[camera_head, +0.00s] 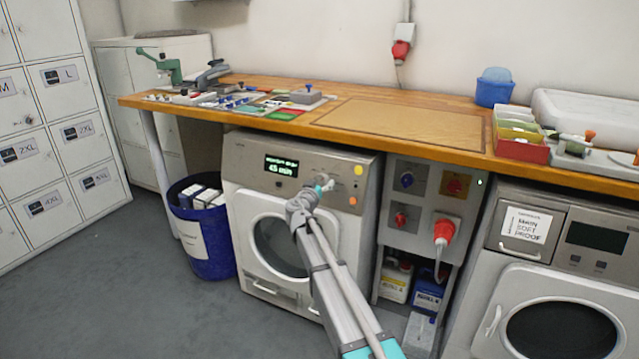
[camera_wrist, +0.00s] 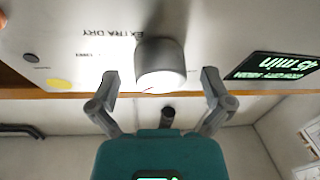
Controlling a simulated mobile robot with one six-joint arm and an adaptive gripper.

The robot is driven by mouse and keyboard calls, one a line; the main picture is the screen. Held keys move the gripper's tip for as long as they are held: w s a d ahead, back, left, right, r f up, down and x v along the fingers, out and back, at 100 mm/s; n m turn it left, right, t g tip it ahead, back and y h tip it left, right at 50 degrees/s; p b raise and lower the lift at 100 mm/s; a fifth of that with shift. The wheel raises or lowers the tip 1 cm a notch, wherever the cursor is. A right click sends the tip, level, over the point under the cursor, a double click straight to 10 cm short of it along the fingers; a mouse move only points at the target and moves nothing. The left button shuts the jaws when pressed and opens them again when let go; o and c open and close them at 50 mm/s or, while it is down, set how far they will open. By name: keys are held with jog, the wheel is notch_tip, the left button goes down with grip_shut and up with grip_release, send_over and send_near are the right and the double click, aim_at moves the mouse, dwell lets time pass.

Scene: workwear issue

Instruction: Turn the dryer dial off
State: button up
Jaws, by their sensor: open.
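The dryer (camera_head: 240,172) stands under the wooden counter, with a lit display (camera_head: 281,166) on its panel that also shows upside down in the wrist view (camera_wrist: 274,66), reading 45 min. The grey round dial (camera_wrist: 160,64) sits on the panel beside upside-down print that includes EXTRA DRY. My gripper (camera_wrist: 160,77) is open, one finger on each side of the dial, with gaps to both sides. In the head view my gripper (camera_head: 323,184) is in front of the panel and the dial is hard to make out behind it.
The wooden counter (camera_head: 400,97) overhangs the dryer. Right of it is a grey socket panel (camera_head: 412,215) with a red plug (camera_head: 444,232), then a second machine (camera_head: 487,265). A blue bin (camera_head: 205,250) stands at the left. The grey floor (camera_head: 120,300) in front is clear.

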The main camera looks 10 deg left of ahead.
jog(key=shift+w+d, duration=0.1)
jog(key=shift+w, duration=0.2)
jog(key=c, duration=1.1)
jog(key=shift+c, duration=0.2)
